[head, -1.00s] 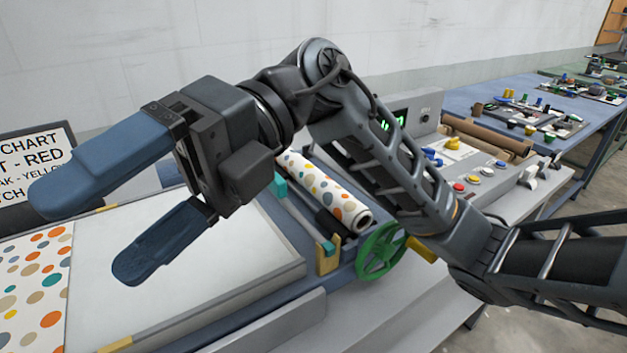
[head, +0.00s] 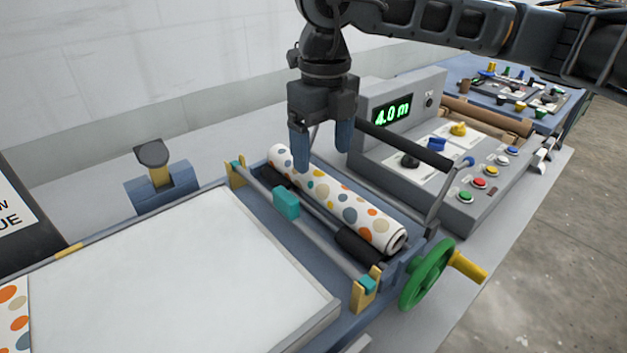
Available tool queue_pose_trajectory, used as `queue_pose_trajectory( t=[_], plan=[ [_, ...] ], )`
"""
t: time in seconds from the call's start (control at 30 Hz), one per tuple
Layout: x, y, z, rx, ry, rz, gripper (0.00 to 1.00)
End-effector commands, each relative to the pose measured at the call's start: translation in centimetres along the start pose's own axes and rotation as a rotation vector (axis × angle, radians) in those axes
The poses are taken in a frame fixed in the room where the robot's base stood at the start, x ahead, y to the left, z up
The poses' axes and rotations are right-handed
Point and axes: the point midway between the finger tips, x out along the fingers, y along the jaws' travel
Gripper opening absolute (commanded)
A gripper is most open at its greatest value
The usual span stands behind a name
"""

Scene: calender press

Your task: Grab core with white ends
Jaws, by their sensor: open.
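Brown cardboard cores (head: 490,113) lie side by side in a holder behind the control console, at the back right. I cannot make out white ends on any of them. A polka-dot paper roll (head: 345,203) lies in the press cradle, its near end showing a pale ring around a hole. My gripper (head: 322,155) points down over the far part of this roll, its blue fingers apart with nothing between them. The left finger hides a bit of the roll. I cannot tell whether it touches.
The grey console (head: 455,160) has a green "4.0 m" display, knobs and buttons. A green handwheel (head: 427,275) with a yellow handle stands at the front. A white sheet (head: 170,270) covers the bed.

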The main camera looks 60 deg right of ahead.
Motion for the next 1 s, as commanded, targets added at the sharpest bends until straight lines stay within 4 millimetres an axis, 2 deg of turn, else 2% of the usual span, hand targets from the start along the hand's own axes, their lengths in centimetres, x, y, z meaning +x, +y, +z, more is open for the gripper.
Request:
queue_pose_trajectory(
  t=[0.27, 0.6, 0.87, 1.0],
  plan=[
    [2.6, -0.1, -0.1, -0.001, 0.002, 0.005, 0.82],
    [6.9, -0.6, -0.3, -0.003, 0.002, 0.006, 0.82],
    [7.3, -0.7, -0.3, -0.003, -0.001, 0.004, 0.82],
    [7.3, -0.7, -0.3, -0.003, 0.0, 0.004, 0.71]
  ],
)
